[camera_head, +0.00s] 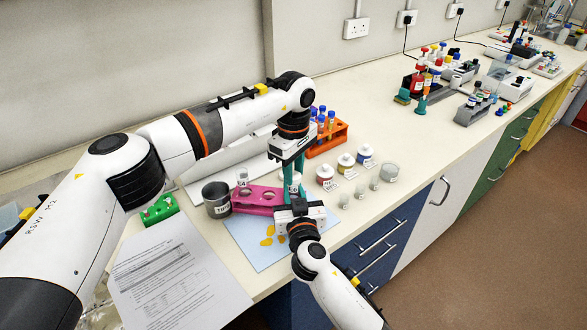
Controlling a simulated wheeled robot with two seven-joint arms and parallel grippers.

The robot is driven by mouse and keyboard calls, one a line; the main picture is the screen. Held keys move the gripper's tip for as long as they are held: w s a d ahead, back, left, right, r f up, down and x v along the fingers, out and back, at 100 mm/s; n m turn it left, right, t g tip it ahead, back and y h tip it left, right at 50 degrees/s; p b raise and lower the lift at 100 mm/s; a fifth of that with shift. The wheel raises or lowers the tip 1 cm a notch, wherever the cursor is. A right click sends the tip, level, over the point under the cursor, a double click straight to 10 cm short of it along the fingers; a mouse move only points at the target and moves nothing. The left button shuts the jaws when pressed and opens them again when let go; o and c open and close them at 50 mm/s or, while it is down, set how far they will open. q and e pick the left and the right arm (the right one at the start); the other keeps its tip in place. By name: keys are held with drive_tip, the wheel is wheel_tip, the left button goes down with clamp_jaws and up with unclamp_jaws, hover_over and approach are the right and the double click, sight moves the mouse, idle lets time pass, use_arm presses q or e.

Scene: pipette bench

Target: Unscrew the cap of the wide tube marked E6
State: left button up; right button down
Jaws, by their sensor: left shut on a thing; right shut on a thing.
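My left gripper (292,170) reaches down from above with teal fingers. It is shut at the top of a pale wide tube (292,184), around where its cap would be; the fingers hide the cap. My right gripper (296,198) comes in from the front and is shut on the lower body of the same tube. The tube looks upright, beside the right end of a pink rack (262,205). The mark on the tube is too small to read. Another clear tube (242,177) stands in the pink rack at its left.
A grey metal cup (216,200) stands left of the rack. An orange rack (328,143) with blue-capped tubes is behind. Several labelled jars (346,162) and small glass beakers stand to the right. A blue mat (262,255) with orange pieces and a printed sheet (175,275) lie in front.

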use_arm(q)
drive_tip(key=n, duration=0.9)
drive_tip(key=shift+n, duration=0.4)
drive_tip(key=n, duration=1.3)
drive_tip(key=shift+n, duration=0.4)
drive_tip(key=n, duration=0.3)
drive_tip(key=shift+n, duration=0.3)
drive_tip(key=n, duration=0.8)
